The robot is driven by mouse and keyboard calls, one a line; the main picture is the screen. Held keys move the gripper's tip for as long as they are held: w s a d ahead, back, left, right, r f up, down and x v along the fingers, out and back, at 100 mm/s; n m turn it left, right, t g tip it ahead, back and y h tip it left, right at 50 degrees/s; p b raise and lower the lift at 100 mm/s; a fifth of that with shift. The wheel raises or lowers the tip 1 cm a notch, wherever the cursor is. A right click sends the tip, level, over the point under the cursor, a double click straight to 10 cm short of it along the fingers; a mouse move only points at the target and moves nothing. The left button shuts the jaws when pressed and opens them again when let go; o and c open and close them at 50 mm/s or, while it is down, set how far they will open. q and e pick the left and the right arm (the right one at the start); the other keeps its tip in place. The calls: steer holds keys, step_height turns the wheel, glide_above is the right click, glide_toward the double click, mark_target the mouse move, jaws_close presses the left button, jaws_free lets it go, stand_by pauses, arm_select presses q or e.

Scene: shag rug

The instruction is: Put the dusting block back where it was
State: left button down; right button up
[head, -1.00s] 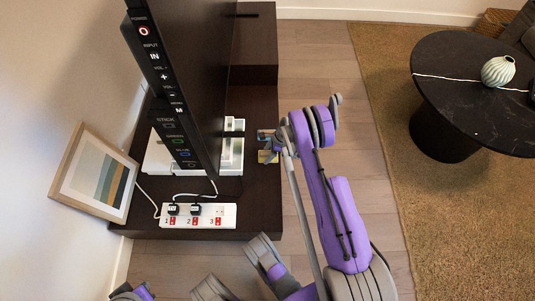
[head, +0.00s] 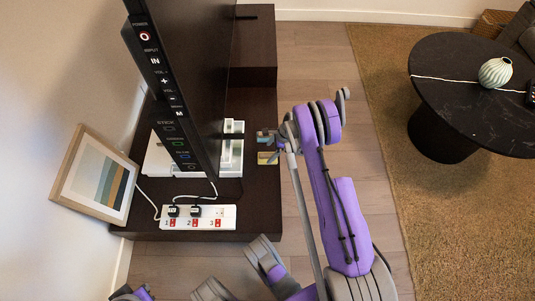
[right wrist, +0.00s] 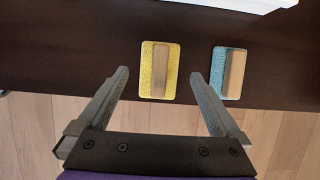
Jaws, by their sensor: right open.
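Two dusting blocks with wooden grips lie side by side near the front edge of the dark TV stand. In the right wrist view the yellow block (right wrist: 146,82) is on the left and the blue block (right wrist: 219,80) is on the right. The yellow block (head: 267,158) also shows in the head view. My right gripper (right wrist: 158,75) is open and empty, with the yellow block framed between its fingers. The blue block is just beyond the right finger. In the head view my right gripper (head: 272,141) is small and partly hidden by its arm. My left gripper is not in view.
The TV (head: 185,80) stands upright on the stand (head: 258,200). A white tray (head: 232,155) and a power strip (head: 198,217) with plugs and cords lie near it. A framed picture (head: 95,175) leans left. A round black table (head: 460,90) stands right on the rug.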

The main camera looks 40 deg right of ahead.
steer(key=p+v, duration=0.2)
steer(key=v, duration=0.6)
steer(key=s+a+r+n+h, duration=0.25)
steer(key=a+r+n, duration=0.85)
steer(key=a+r, duration=0.6)
steer(key=s+a+r+n, duration=0.4)
steer(key=s+n, duration=0.3)
steer(key=s, duration=0.2)
steer(key=s+a+r+n+t+h, duration=0.1)
steer(key=s+a+r+n, duration=0.3)
steer(key=s+r+n, duration=0.2)
steer(key=s+n, duration=0.2)
steer(key=s, duration=0.1)
steer(key=shift+s+a, duration=0.25)
steer(key=shift+a, duration=0.15)
